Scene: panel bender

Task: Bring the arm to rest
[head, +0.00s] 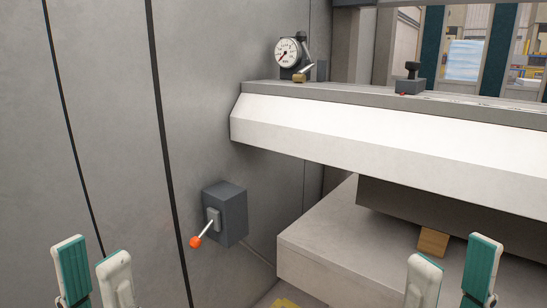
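A lever arm (206,230) with an orange knob (196,242) sticks out from a dark grey box (226,212) on the grey wall panel. It slants down to the left. A second small lever (305,70) with a brown handle stands beside a round dial gauge (287,53) on the machine's ledge. Which of these is the task's arm I cannot tell. My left gripper (94,258) is open and empty at the bottom left, left of and below the box in the picture. My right gripper (454,258) is open and empty at the bottom right.
The white machine beam (380,137) crosses the right half. A grey block (330,245) lies below it, with a brown wooden piece (433,241) near the dark underside. A small dark device (410,80) sits on the ledge. Floor shows yellow marking (285,303).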

